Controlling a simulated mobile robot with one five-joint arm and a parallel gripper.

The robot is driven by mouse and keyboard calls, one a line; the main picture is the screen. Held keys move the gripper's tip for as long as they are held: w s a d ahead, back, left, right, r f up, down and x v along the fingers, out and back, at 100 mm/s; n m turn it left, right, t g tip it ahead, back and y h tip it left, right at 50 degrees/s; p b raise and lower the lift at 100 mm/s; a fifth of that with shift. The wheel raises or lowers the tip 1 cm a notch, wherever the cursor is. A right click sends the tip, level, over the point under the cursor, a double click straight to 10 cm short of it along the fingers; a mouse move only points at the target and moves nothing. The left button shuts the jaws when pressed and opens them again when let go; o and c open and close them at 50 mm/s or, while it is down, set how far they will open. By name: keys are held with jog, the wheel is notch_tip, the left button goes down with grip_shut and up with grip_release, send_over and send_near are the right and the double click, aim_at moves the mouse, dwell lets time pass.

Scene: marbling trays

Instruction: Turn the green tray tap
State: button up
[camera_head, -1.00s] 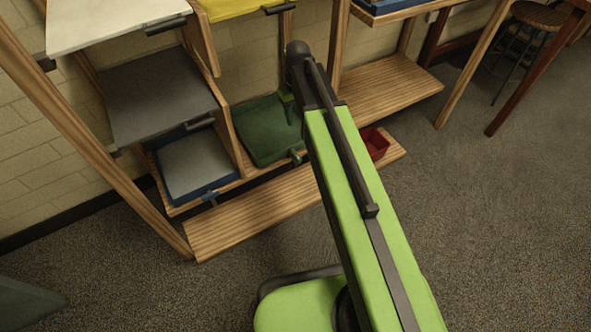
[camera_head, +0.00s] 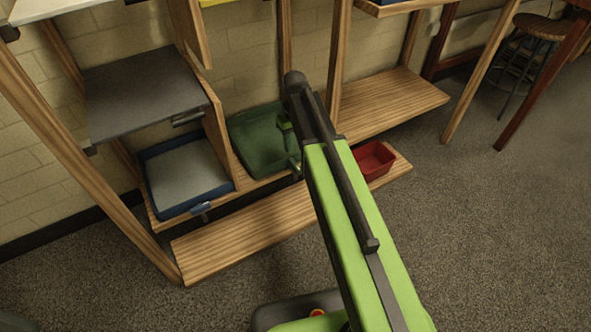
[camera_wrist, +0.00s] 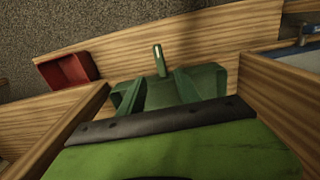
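The green tray (camera_head: 256,140) sits in the low shelf bay, left of my arm in the head view. Its tap (camera_head: 296,165) sticks out at the front edge, close beside my arm. In the wrist view the tap (camera_wrist: 160,60) stands upright beyond my gripper (camera_wrist: 168,84), roughly in line with the gap between its two green fingers. The fingers are spread, with green surface showing between them. I see nothing held. Whether a finger touches the tap cannot be told. My arm hides part of the tray in the head view.
A red bin (camera_head: 374,160) stands right of my arm on the low plank (camera_head: 250,235). A blue tray (camera_head: 160,211) with its own tap (camera_head: 201,209) is left of the green tray, under a grey board (camera_head: 140,92). Wooden posts and dividers frame the bays.

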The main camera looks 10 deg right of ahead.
aim_at(295, 164)
notch_tip(295, 164, down, 10)
jog(key=b, duration=0.8)
jog(key=shift+r, duration=0.3)
jog(key=c, duration=0.9)
grip_shut()
